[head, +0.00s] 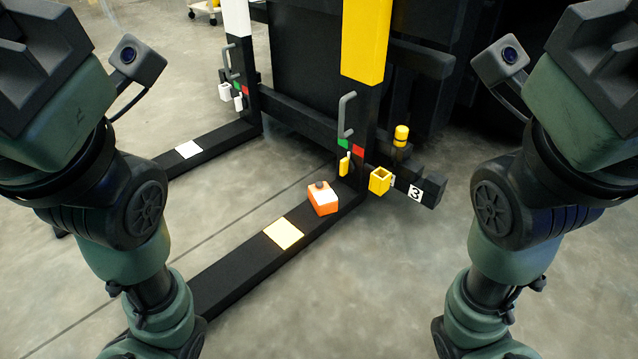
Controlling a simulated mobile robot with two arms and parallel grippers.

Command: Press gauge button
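A small orange box with a paler top (324,200) sits on the black floor beam with the yellow square. A dark round knob (321,184) stands at its far end. It may be the gauge with its button, but no dial or label can be read at this size. My two arms rise along the left and right edges of the head view, bent upward, well apart from the box. Neither gripper's fingers are in view. Nothing is seen touching the box.
A black frame has a yellow post (366,38) and a white post (236,18) with grey handles. A yellow open cup (379,181) and a "3" label (415,193) are right of the box.

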